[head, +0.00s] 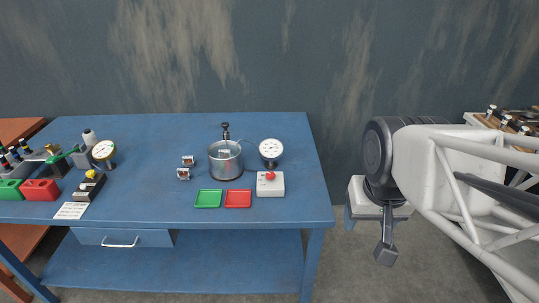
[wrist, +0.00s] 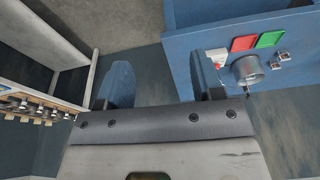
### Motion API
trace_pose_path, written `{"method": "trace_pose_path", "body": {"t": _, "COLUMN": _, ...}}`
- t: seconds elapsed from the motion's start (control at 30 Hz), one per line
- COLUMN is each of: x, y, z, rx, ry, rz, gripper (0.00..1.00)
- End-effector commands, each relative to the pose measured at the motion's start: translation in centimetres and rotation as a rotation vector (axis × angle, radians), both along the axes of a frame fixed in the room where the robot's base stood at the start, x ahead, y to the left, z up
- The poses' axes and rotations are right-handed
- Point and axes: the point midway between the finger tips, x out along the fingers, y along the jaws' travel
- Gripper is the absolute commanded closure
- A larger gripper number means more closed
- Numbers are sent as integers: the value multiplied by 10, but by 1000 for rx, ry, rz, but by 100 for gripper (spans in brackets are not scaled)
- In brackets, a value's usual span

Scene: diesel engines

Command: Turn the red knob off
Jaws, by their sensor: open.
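The red knob (head: 270,175) sits on top of a small white box (head: 270,189) near the right front part of the blue table (head: 150,160). The box also shows in the wrist view (wrist: 217,55), partly behind the right finger, with a bit of red at its lower edge. My gripper (head: 368,240) is open and empty, off the table's right edge and well apart from the knob. In the wrist view my gripper's two fingers (wrist: 162,82) stand wide apart with only floor between them. The knob's turn position is too small to tell.
Left of the box lie a red tray (head: 238,199) and a green tray (head: 208,199). Behind them stand a metal pot (head: 225,164) and a round white gauge (head: 270,149). Several items crowd the table's left end. A shelf unit (wrist: 45,85) shows left in the wrist view.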

Motion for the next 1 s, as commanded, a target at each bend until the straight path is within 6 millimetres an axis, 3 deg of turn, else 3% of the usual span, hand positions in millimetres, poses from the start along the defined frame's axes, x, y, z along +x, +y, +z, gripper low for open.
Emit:
{"method": "trace_pose_path", "body": {"t": 0.47, "x": 88, "y": 18, "z": 6, "rx": 43, "ry": 45, "rz": -170, "gripper": 39}}
{"method": "trace_pose_path", "body": {"t": 1.0, "x": 196, "y": 48, "z": -12, "rx": 82, "ry": 97, "rz": -384, "gripper": 39}}
